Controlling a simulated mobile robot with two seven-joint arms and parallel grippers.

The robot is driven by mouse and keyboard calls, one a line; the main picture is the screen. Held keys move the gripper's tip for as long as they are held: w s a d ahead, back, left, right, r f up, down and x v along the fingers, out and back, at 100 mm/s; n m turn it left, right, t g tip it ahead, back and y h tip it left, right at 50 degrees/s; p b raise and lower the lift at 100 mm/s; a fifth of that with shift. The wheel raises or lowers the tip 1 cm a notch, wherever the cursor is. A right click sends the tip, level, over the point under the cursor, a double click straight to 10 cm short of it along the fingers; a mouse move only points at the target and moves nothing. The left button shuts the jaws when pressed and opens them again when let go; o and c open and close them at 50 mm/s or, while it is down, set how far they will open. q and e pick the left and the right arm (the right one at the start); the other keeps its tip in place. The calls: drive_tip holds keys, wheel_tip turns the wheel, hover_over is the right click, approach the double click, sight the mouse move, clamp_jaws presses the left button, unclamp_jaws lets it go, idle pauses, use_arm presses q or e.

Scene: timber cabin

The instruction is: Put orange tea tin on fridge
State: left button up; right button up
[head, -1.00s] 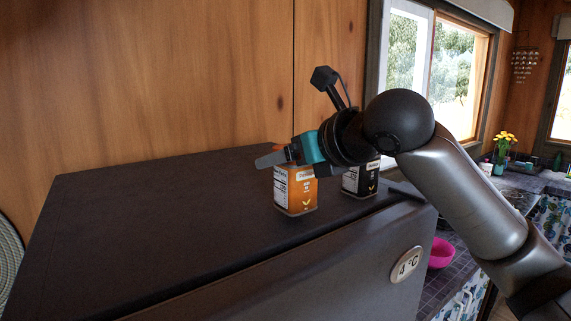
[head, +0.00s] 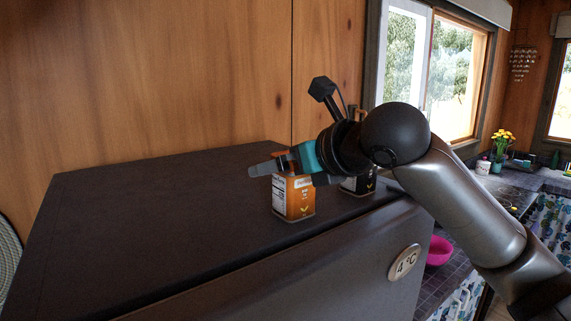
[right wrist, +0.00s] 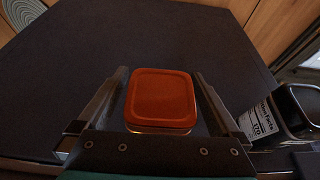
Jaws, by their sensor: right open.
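The orange tea tin (head: 293,199) stands upright on the dark top of the fridge (head: 160,210), near its front edge. In the right wrist view its orange lid (right wrist: 161,98) lies between the two fingers, with a gap on each side. My right gripper (head: 268,168) is open around the upper part of the tin; in the right wrist view the fingers (right wrist: 161,95) reach along both sides of it. The tin's upper part is partly hidden by the gripper in the head view. My left gripper is not in view.
A black tin (head: 358,184) stands to the right of the orange one, partly hidden behind my gripper; it also shows in the right wrist view (right wrist: 285,112). The left part of the fridge top is clear. A wooden wall (head: 150,80) rises behind. A pink bowl (head: 439,251) sits lower, on the counter.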

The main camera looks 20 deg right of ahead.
drive_tip(key=shift+r, duration=0.2)
drive_tip(key=b+v, duration=0.2)
drive_tip(key=v, duration=1)
drive_tip(key=shift+f, duration=0.1)
